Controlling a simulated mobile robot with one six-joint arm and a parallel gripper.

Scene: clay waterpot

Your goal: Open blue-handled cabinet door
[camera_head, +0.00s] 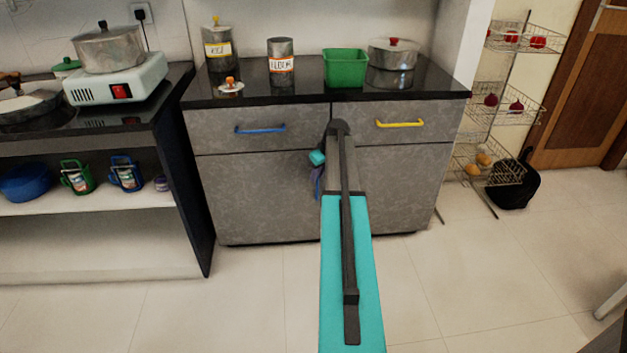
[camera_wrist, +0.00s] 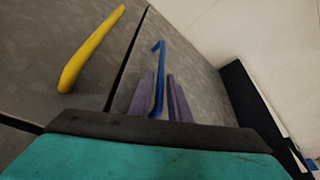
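The grey cabinet has a lower left door (camera_head: 255,200), which looks closed. An upright blue handle (camera_wrist: 158,75) on a grey door shows in the wrist view.
A yellow handle (camera_wrist: 90,50) is on the neighbouring door across the seam. Drawers above carry a blue handle (camera_head: 260,129) and a yellow handle (camera_head: 400,124). An open shelf (camera_head: 100,203) stands left and a wire rack (camera_head: 500,118) right. The tiled floor (camera_head: 250,300) in front is clear.

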